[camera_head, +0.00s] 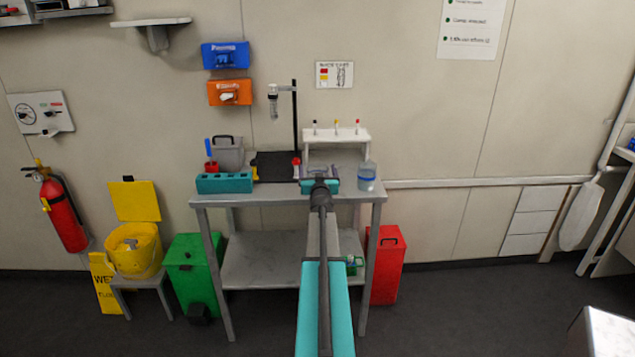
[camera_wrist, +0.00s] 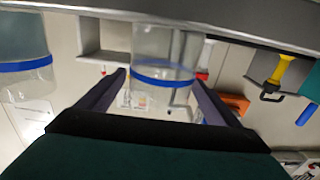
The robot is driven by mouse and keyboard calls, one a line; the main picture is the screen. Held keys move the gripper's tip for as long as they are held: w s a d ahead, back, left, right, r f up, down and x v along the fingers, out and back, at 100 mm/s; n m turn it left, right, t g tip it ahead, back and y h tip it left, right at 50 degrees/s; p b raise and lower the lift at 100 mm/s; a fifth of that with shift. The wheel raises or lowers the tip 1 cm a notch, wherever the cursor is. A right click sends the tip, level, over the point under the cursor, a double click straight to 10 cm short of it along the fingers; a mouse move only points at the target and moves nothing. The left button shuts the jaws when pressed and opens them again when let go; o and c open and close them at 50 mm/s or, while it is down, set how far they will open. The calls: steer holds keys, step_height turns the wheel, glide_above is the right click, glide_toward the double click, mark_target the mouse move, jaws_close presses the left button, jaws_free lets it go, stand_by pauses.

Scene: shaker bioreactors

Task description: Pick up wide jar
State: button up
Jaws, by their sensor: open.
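My gripper (camera_head: 320,182) reaches over the front of the workbench, fingers pointing at the bench top. In the wrist view my gripper (camera_wrist: 157,90) is open, with a clear jar (camera_wrist: 165,48) with a blue band showing between its fingers. I cannot tell whether the fingers touch it. This jar is mostly hidden behind my gripper in the head view. A second jar (camera_wrist: 25,45), with a blue band and bluish upper part, is cut off at the left of the wrist view. It stands right of my gripper in the head view (camera_head: 367,178). Which is wider is unclear.
The workbench (camera_head: 270,198) carries a teal rack (camera_head: 225,183) at left, a black-based stand (camera_head: 295,130) behind, and a white shelf (camera_head: 338,135) with several small tubes. A green bin (camera_head: 192,270) and a red bin (camera_head: 388,265) flank the bench below.

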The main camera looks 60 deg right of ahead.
steer(key=shift+c, duration=0.2)
steer(key=c, duration=1.2)
steer(key=shift+r, duration=0.1)
steer(key=s+a+r+p, duration=0.1)
steer(key=s+p, duration=0.1)
steer(key=s, duration=0.3)
steer(key=s+a+r+p, duration=0.2)
steer(key=s, duration=0.3)
steer(key=s+a+r+p, duration=0.1)
steer(key=s+p, duration=0.2)
steer(key=s, duration=0.2)
steer(key=shift+s+a+r, duration=0.2)
steer(key=shift+a+r, duration=0.15)
steer(key=shift+r, duration=0.05)
steer(key=shift+w, duration=0.1)
